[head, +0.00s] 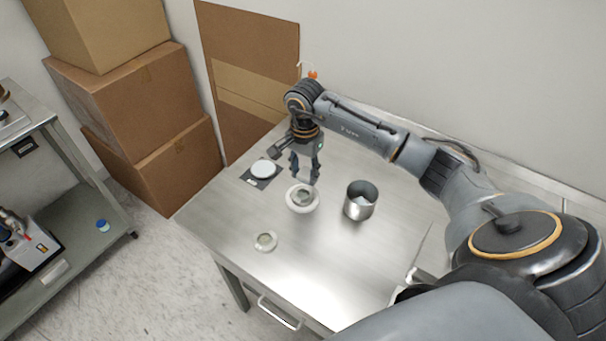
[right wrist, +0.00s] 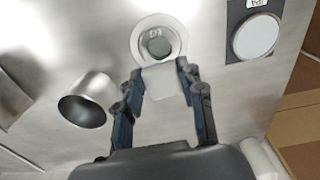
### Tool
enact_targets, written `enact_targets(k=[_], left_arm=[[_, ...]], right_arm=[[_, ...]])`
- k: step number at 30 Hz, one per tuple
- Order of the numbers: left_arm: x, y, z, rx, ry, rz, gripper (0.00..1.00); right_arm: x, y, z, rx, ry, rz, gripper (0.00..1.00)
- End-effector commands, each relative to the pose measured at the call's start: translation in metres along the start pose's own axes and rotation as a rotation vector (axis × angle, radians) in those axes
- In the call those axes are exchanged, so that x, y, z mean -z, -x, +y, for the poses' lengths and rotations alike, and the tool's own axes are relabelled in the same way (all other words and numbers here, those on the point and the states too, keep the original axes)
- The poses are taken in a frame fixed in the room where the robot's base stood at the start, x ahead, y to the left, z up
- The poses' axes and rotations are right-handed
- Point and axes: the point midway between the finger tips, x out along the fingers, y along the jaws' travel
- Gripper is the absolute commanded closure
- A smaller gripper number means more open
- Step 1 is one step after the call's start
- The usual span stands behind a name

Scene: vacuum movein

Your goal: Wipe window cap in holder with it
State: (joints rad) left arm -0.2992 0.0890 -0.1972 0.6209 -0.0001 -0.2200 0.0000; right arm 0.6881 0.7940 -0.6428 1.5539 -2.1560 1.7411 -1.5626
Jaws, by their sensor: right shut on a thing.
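My right gripper (head: 304,180) points down over the white round holder (head: 302,206) on the steel table. In the right wrist view, the gripper (right wrist: 160,70) is shut on a pale, thin wipe (right wrist: 173,86), which hangs between the fingertips. The wipe's edge overlaps the near rim of the holder (right wrist: 172,32) in that view; I cannot tell if they touch. A dark grey-green window cap (right wrist: 159,46) sits in the middle of the holder. In the head view the wipe is hard to make out. My left gripper is not in view.
A white disc (head: 263,169) rests on a dark pad at the back left. Cardboard boxes (head: 150,110) stand beyond the table.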

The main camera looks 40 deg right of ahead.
Motion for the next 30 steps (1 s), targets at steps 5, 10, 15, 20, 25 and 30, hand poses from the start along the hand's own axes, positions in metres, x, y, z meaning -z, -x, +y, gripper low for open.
enact_targets(k=[5,10,15,20,25,30], left_arm=[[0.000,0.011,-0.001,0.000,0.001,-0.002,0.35],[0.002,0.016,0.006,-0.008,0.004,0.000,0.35],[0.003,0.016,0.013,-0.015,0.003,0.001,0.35],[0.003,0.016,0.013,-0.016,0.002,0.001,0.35],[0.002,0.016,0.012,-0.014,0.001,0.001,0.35],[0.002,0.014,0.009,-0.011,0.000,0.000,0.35]], right_arm=[[0.002,0.020,0.002,0.001,-0.005,0.002,0.81],[0.002,0.029,0.003,0.001,-0.011,0.000,0.81],[0.002,0.030,0.003,0.000,-0.011,0.000,0.81],[0.002,0.030,0.003,0.000,-0.011,0.000,0.81],[0.002,0.030,0.003,0.000,-0.011,0.000,0.81],[-0.006,0.033,0.001,0.008,0.034,0.000,0.81]])
